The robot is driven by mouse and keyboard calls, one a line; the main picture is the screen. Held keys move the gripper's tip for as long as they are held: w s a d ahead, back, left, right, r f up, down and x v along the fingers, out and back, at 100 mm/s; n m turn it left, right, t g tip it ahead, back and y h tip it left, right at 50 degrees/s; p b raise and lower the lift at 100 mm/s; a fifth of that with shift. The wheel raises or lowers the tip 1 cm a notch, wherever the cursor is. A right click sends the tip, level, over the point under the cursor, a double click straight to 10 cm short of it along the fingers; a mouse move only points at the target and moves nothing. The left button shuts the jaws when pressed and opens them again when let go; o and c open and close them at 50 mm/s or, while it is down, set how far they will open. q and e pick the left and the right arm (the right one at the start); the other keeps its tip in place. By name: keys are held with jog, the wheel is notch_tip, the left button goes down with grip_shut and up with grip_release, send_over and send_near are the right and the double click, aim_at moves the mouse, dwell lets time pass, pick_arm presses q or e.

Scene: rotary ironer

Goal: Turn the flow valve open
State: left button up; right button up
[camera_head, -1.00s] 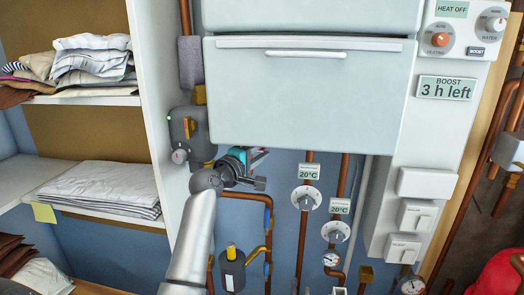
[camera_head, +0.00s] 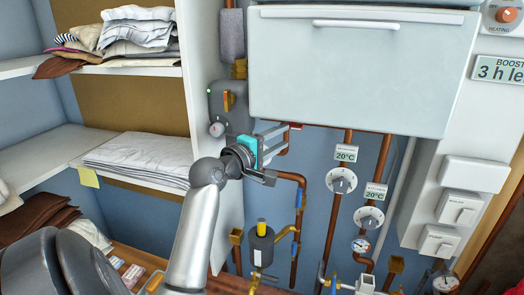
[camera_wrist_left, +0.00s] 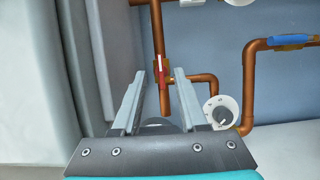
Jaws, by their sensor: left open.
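A valve with a slim red handle (camera_wrist_left: 161,72) sits on a vertical copper pipe in the left wrist view. The handle lies along the pipe. In the head view a small bit of red (camera_head: 295,126) shows beneath the white cabinet, just beyond my left gripper. My left gripper (camera_head: 280,152) is open, with its two fingers pointing at the pipes. In the wrist view the handle appears between the fingertips, farther off, with no contact visible. The gripper partly hides the pipes behind it. My right gripper is in neither view.
The white cabinet (camera_head: 350,75) overhangs closely. Linen shelves (camera_head: 135,150) stand left.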

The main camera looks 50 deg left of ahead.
pick_arm(q)
jog(key=s+b, duration=0.1)
jog(key=s, duration=0.5)
jog(key=shift+s+d, duration=0.25)
jog(key=shift+d, duration=0.1)
